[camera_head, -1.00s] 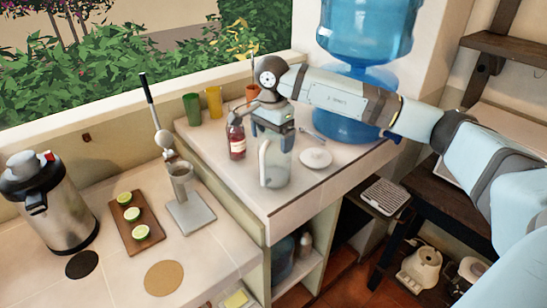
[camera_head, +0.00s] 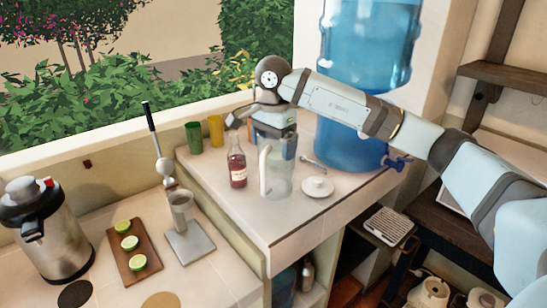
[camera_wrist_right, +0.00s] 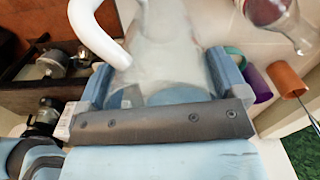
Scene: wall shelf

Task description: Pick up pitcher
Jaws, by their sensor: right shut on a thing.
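The pitcher (camera_head: 279,178) is clear, with a white handle on its left side. It is upright above or at the counter by the front edge; whether its base touches the surface is hard to tell. My right gripper (camera_head: 275,140) comes down from above and is shut on the pitcher's upper part. In the right wrist view the pitcher (camera_wrist_right: 165,40) sits between the fingers of my right gripper (camera_wrist_right: 165,90), with the white handle on the left. The arm hides part of the pitcher's top. My left gripper is not in view.
A red bottle (camera_head: 237,167) stands close left of the pitcher and a white lid (camera_head: 317,188) lies close right. A green cup (camera_head: 194,138) and a yellow cup (camera_head: 216,130) stand behind. A blue water dispenser (camera_head: 350,145) stands at back right. The lower counter holds a limes board (camera_head: 117,246).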

